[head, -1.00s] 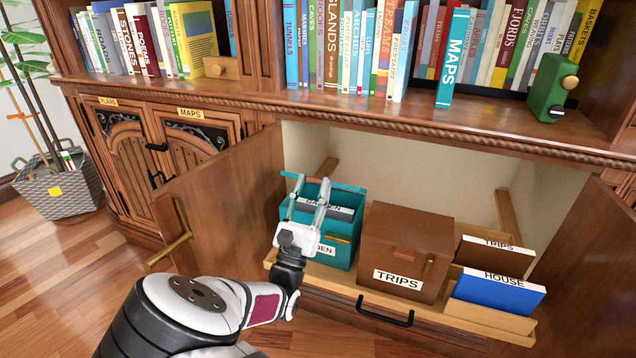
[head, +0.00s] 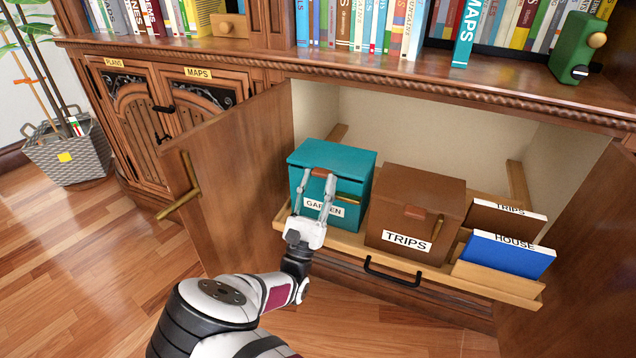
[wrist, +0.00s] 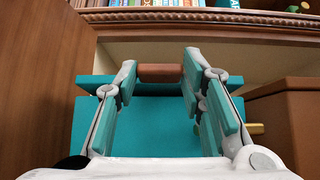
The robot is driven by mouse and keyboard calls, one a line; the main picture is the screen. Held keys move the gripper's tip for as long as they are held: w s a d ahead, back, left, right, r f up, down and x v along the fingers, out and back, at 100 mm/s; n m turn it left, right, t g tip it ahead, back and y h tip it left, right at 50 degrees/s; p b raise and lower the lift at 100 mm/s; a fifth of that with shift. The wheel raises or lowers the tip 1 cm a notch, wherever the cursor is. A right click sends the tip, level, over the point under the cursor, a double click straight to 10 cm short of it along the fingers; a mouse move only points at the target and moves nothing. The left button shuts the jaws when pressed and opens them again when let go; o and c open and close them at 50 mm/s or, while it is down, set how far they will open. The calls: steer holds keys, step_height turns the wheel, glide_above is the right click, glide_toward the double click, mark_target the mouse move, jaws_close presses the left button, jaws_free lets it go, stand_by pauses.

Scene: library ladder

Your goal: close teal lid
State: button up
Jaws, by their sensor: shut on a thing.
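The teal lid (head: 335,157) lies level over the teal GARDEN box (head: 352,212), so the cards inside are hidden. My gripper (head: 319,175) is at the front of the box, with its fingers on either side of the lid's small brown tab. In the wrist view the tab (wrist: 160,73) is held between the fingertips of my gripper (wrist: 161,76), and the lid's front edge (wrist: 150,90) shows just below it. The box's front (wrist: 145,130) fills the space between the fingers. A brass catch (head: 348,198) is on the box's front.
A brown TRIPS box (head: 410,205) stands close to the right of the teal box. TRIPS (head: 500,225) and HOUSE (head: 508,253) cards stand on the pulled-out wooden tray (head: 340,245). An open cabinet door (head: 225,175) is at the left, and a shelf edge overhangs behind.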

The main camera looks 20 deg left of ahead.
steer(key=o, duration=0.8)
steer(key=shift+s, duration=0.1)
steer(key=v, duration=1.2)
